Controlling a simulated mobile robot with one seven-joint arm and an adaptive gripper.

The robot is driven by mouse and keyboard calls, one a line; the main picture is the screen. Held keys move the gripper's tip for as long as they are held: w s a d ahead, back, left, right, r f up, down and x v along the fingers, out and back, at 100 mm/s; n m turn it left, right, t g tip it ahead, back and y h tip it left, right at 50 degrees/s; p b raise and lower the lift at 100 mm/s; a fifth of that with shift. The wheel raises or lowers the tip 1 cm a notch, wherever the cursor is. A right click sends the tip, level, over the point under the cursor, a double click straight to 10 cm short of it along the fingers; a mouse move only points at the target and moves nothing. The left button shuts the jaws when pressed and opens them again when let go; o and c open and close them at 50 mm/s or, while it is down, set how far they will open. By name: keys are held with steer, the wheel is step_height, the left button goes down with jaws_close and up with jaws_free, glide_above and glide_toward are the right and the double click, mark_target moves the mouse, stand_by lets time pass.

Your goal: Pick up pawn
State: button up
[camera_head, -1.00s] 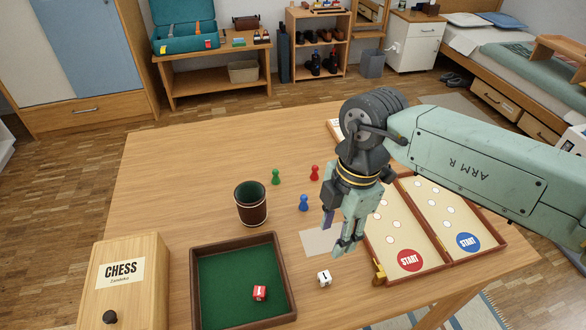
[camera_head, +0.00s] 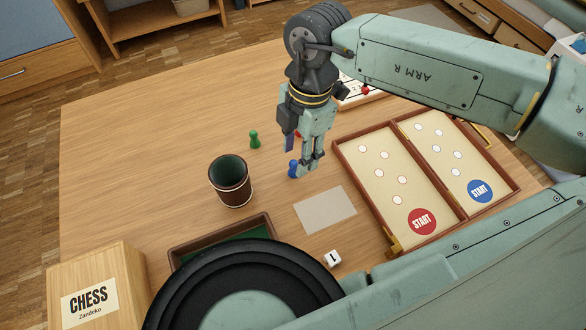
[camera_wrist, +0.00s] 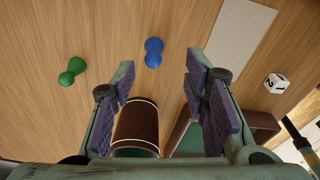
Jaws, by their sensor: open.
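The blue pawn (camera_head: 293,168) stands upright on the table. In the wrist view it (camera_wrist: 153,53) appears ahead of the space between my fingers. The green pawn (camera_head: 254,139) stands farther back to the left; it also shows in the wrist view (camera_wrist: 73,71). A red pawn (camera_head: 298,134) is mostly hidden behind my gripper. My gripper (camera_head: 303,162) points down, open and empty, with its fingertips close by the blue pawn in the head view. In the wrist view my fingers (camera_wrist: 160,85) are spread apart, and nothing is between the pads.
A brown dice cup (camera_head: 229,180) stands left of the gripper. A card (camera_head: 326,210), a white die (camera_head: 332,258) and an open game board (camera_head: 390,233) lie to the right. A green-lined tray (camera_head: 190,250) and the chess box (camera_head: 88,300) are at front left.

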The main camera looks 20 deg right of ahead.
mark_target(294, 161)
steer(key=f, duration=0.1)
steer(key=f+b, duration=0.1)
steer(key=f, duration=0.3)
steer(key=shift+w+a+f+b, duration=0.1)
steer(key=shift+w+a+b, duration=0.2)
steer(key=shift+a+b, duration=0.05)
steer(key=c, duration=0.8)
